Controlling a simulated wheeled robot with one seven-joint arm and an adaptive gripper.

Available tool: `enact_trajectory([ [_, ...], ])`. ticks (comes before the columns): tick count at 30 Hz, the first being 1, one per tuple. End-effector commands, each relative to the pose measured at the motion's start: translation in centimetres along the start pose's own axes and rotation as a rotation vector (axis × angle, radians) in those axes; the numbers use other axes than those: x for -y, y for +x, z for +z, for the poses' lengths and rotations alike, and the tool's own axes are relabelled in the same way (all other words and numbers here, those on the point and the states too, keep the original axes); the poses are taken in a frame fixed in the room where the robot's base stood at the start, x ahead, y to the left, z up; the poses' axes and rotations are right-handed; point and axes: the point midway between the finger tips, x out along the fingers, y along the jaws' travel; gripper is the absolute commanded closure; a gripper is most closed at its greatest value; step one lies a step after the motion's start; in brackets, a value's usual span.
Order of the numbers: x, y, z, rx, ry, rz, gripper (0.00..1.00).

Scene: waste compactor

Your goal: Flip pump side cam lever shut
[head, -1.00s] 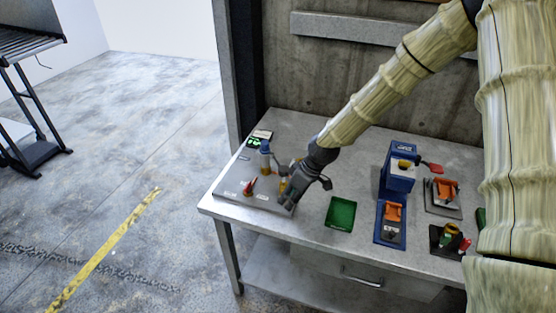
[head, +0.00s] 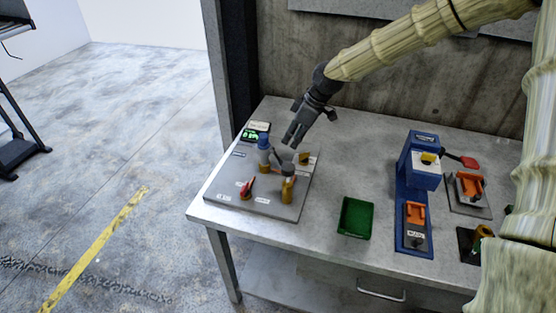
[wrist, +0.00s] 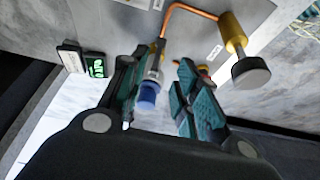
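A grey board (head: 232,200) on the table carries the fittings. A red lever (head: 247,186) sticks up at its front left. A gold fitting with a dark grey cap (head: 287,188) stands at its right; it also shows in the wrist view (wrist: 233,32). A blue-capped cylinder (head: 264,146) stands at the back; in the wrist view (wrist: 149,93) it appears between my fingers. I cannot tell which part is the pump side cam lever; the labels are too small. My gripper (head: 291,140) is open and empty above the board's back right, apart from the fittings.
A small green display (head: 252,134) sits at the board's back left. A green tray (head: 356,217) lies to the right. A blue press-like station (head: 413,190) and a clamp with an orange part (head: 469,187) stand farther right. The back middle of the table is clear.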

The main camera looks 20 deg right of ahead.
Motion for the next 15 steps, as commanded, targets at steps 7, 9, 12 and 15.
enact_trajectory([
  [7, 0.0, 1.1, 0.0, 0.000, -0.002, 0.000, 0.69],
  [9, 0.0, 1.6, 0.0, 0.000, -0.003, -0.001, 0.69],
  [12, 0.1, 2.7, 0.0, 0.002, -0.003, -0.002, 0.69],
  [15, 0.1, 3.8, 0.1, 0.002, -0.002, -0.002, 0.69],
])
